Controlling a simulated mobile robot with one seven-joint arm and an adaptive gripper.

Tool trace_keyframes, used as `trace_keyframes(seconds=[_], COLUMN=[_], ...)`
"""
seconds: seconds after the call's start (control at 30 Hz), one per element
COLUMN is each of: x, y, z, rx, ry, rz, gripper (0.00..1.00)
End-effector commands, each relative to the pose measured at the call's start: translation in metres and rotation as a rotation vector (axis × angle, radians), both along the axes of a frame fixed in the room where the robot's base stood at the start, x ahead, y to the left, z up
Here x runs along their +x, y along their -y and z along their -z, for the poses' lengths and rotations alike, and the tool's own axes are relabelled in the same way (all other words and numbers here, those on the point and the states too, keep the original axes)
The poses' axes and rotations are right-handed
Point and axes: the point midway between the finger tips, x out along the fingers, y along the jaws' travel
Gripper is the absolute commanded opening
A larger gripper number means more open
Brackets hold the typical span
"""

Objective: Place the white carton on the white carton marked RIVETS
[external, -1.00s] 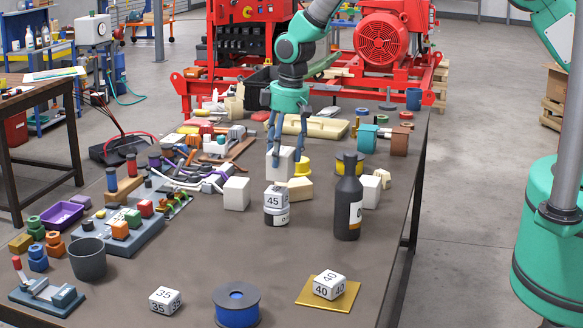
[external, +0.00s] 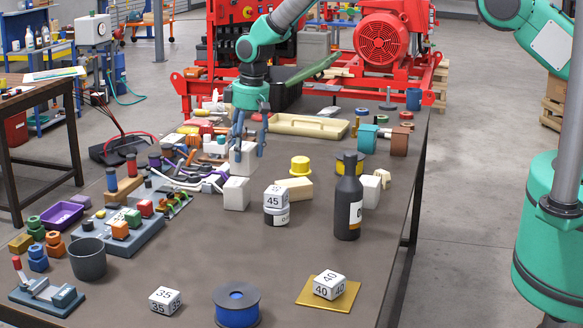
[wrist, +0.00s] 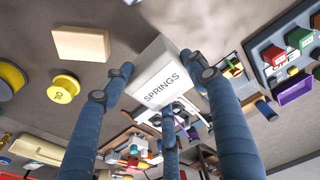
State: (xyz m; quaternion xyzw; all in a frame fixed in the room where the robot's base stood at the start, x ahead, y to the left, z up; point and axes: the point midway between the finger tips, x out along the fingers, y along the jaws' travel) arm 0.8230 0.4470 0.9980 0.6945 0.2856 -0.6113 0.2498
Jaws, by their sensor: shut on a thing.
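My gripper (external: 248,143) is shut on a white carton (external: 241,161). In the wrist view the fingers (wrist: 155,88) close around this carton (wrist: 158,72), whose face reads SPRINGS. In the external view it hangs just behind a second white carton (external: 236,194) standing on the table; whether the two touch I cannot tell. Another white carton (external: 371,192) stands to the right, partly behind the dark bottle. I can read no RIVETS mark on either standing carton.
Cables and a purple-wired fixture (external: 200,178) lie left.

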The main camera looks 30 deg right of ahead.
Motion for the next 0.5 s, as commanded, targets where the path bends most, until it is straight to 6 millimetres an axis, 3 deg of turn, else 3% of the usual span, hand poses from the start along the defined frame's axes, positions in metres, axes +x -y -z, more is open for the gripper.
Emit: trace_keyframes(seconds=[0.2,0.5], x=[0.021,0.029], y=[-0.011,-0.016], z=[0.002,0.002], rx=[0.001,0.001], ry=[0.001,0.001], rz=[0.0,0.0], gripper=[0.23,0.23])
